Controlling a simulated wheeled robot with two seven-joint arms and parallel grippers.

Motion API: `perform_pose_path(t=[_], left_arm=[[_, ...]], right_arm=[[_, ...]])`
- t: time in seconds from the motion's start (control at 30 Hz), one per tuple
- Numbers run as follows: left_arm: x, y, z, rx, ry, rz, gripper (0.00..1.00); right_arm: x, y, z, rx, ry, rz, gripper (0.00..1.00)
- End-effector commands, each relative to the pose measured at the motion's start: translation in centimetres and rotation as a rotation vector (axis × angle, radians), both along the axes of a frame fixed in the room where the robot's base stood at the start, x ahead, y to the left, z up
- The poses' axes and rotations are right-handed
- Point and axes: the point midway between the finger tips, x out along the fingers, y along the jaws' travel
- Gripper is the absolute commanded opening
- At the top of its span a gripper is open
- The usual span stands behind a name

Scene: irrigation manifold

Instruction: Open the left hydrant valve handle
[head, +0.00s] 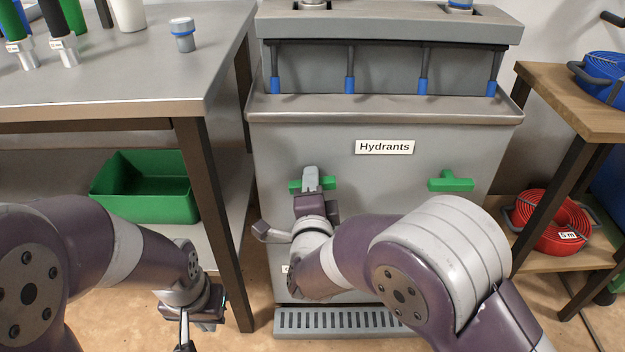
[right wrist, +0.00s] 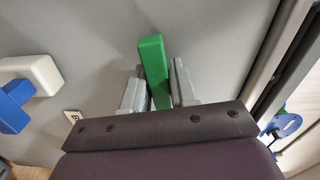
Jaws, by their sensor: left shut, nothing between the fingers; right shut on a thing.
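The left green hydrant handle (head: 329,182) is on the grey front panel of the hydrant unit, below the "Hydrants" label. It lies roughly level, and its middle is hidden behind my right gripper (head: 311,176). In the right wrist view the green handle (right wrist: 153,62) stands between the two grey fingers of my right gripper (right wrist: 157,88), which is shut on it. The right green handle (head: 451,181) is a level T shape further right on the panel. My left gripper (head: 184,345) is low at the left, away from the hydrant unit, shut and empty.
A metal workbench (head: 110,100) stands at the left, with a green bin (head: 143,190) on its lower shelf. A wooden shelf unit (head: 590,115) with a red hose coil (head: 550,222) stands at the right. A grey drain grate (head: 340,322) lies below the panel.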

Motion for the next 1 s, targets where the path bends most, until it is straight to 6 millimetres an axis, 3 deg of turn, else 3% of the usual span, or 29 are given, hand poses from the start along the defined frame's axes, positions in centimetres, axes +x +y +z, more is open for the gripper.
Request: perform_pose_path(t=[1.0], left_arm=[[0.0,0.0,9.0,0.0,0.0,0.0,0.0]], right_arm=[[-0.1,0.0,0.3,-0.955,0.005,0.002,0.0]])
